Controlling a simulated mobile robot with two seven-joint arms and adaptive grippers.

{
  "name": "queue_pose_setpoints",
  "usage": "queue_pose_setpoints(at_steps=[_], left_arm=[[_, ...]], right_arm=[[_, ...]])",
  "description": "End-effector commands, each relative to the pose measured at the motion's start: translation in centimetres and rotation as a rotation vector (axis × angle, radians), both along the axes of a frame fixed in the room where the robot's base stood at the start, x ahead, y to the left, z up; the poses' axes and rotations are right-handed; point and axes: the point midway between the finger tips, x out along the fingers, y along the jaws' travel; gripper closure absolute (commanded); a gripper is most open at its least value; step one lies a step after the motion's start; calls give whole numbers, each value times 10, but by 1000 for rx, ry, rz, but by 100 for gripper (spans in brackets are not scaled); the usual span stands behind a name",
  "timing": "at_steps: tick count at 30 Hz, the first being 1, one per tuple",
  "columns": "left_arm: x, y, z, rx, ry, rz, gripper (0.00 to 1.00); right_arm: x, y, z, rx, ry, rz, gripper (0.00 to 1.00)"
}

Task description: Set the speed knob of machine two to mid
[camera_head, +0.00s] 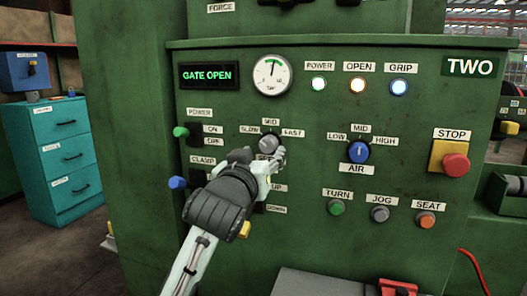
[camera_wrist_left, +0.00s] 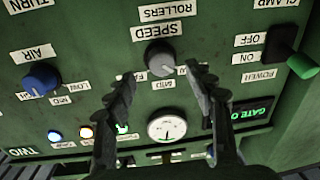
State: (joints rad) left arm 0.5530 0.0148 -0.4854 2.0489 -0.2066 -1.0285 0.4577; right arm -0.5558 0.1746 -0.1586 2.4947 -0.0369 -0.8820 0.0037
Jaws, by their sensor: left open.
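The green machine marked TWO (camera_head: 470,67) fills the head view. Its grey speed knob (camera_head: 269,143) sits under the SLOW, MID and FAST labels. In the left wrist view, which is upside down, the speed knob (camera_wrist_left: 160,56) shows between my fingers. A small light mark shows on its rim on the MID side, seemingly towards SLOW; its exact setting is hard to tell. My left gripper (camera_head: 276,160) is just below the knob in the head view. In the wrist view my left gripper (camera_wrist_left: 163,80) is open, with one finger on each side of the knob, apparently not touching it.
The blue AIR knob (camera_head: 358,151) is to the right. The green POWER lever (camera_head: 182,132) and blue CLAMP lever (camera_head: 178,183) stick out at the left. A red STOP button (camera_head: 455,163) is at the far right. The pressure gauge (camera_head: 272,75) is above.

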Motion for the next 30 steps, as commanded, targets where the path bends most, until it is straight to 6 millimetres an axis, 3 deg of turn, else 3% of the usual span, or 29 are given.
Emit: queue_pose_setpoints(at_steps=[7, 18, 30], left_arm=[[32, -7, 0, 0, 1, 1, 46], [38, -9, 0, 0, 0, 0, 47], [37, -9, -1, 0, 1, 0, 96]], right_arm=[[3, 4, 4, 10, -26, 7, 60], [3, 5, 5, 13, -30, 8, 60], [3, 5, 5, 13, -30, 8, 60]])
